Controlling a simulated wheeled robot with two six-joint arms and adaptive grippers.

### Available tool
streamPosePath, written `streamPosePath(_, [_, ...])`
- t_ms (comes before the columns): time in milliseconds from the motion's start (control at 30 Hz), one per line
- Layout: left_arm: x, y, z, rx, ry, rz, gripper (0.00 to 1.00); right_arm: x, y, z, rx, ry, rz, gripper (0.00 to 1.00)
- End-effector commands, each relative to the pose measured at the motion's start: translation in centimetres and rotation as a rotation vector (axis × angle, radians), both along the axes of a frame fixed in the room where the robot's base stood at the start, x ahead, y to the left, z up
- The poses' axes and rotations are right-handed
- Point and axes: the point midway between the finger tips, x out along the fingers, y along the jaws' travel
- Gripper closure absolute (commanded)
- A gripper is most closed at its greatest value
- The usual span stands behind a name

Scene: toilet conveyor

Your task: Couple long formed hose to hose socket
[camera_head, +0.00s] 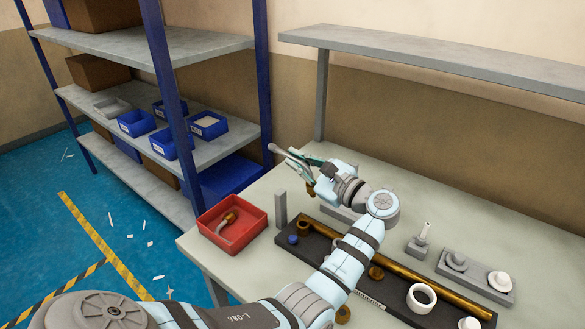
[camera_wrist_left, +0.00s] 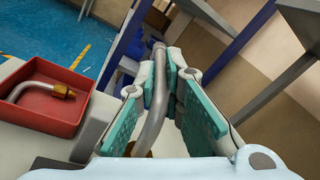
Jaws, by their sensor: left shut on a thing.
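My left gripper (camera_head: 308,166) is shut on a grey, bent formed hose (camera_wrist_left: 157,95), with its teal finger pads on either side. The hose is raised above the back left of the table. Its free end (camera_head: 274,148) points up and left, towards the shelf rack. The wrist view shows the hose between the two fingers (camera_wrist_left: 160,100), its lower end running down to a brass-coloured part mostly hidden by my gripper. I cannot tell which fitting is the hose socket. My right gripper is not in view.
A red tray (camera_head: 207,219) holds a grey bent hose with a brass end (camera_head: 230,218). A dark board (camera_head: 318,258) carries a long brass tube (camera_head: 440,290), a blue cap (camera_head: 292,239) and a white cup (camera_head: 421,298). Grey blocks (camera_head: 417,249) stand right. A grey post (camera_head: 280,210) stands near.

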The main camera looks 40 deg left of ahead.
Motion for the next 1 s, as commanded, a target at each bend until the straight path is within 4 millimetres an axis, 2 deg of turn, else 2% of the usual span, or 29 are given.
streamPosePath(133, [-1.9,0.0,0.4,0.002,0.001,0.096,1.00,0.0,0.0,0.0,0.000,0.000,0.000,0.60])
streamPosePath(467, [-2.0,0.0,0.4,0.003,0.013,0.100,1.00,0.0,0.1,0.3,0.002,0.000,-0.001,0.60])
streamPosePath(567, [-2.0,0.0,0.7,0.006,0.044,0.103,1.00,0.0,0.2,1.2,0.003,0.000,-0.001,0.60])
streamPosePath(767, [-2.0,-0.1,1.1,0.021,0.188,0.116,1.00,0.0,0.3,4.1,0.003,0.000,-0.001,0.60])
streamPosePath(800, [-2.0,-0.1,0.8,0.024,0.218,0.119,1.00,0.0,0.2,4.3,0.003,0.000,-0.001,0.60])
streamPosePath(900, [-2.0,-0.1,-1.9,0.023,0.211,0.117,1.00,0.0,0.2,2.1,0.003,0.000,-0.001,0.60])
streamPosePath(1000, [-2.0,-0.1,-3.4,0.023,0.211,0.117,1.00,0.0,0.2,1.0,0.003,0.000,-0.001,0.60])
